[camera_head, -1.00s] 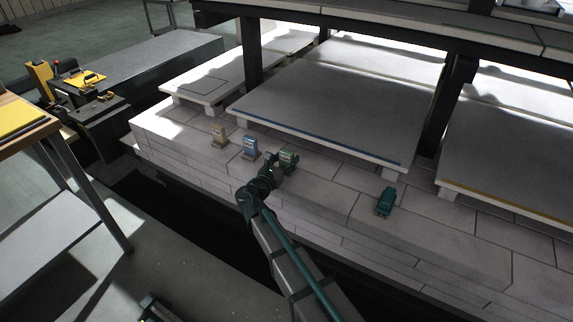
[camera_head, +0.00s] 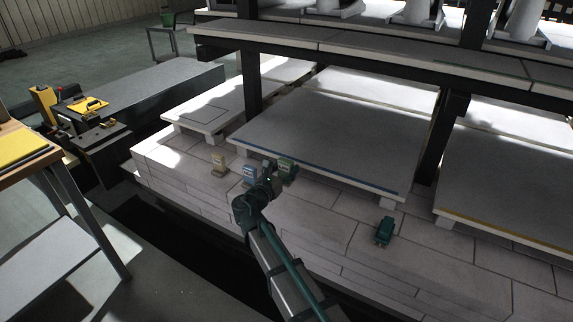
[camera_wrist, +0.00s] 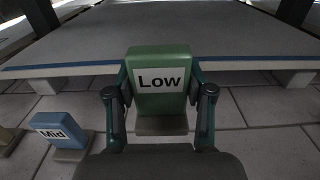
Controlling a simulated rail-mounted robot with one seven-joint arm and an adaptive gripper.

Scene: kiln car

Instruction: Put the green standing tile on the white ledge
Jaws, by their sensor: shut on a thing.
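The green tile (camera_wrist: 160,68) stands upright in the wrist view, with a white "Low" label facing me and a grey-brown base below. My gripper (camera_wrist: 160,93) is shut on it, one finger on each side. In the head view, the green tile (camera_head: 287,165) is at my gripper (camera_head: 276,170), raised above the brick deck, in front of the blue-edged slab. Pale slabs and shelves surround it, and I cannot tell which is called the white ledge; the nearest pale surface is this slab (camera_head: 330,128).
A blue "Mid" tile (camera_wrist: 60,130) stands close to the left, with a yellowish tile (camera_head: 218,161) beyond it. A dark green object (camera_head: 384,231) sits on the brick deck (camera_head: 330,222) at right. Dark posts (camera_head: 251,75) carry an upper shelf (camera_head: 380,50).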

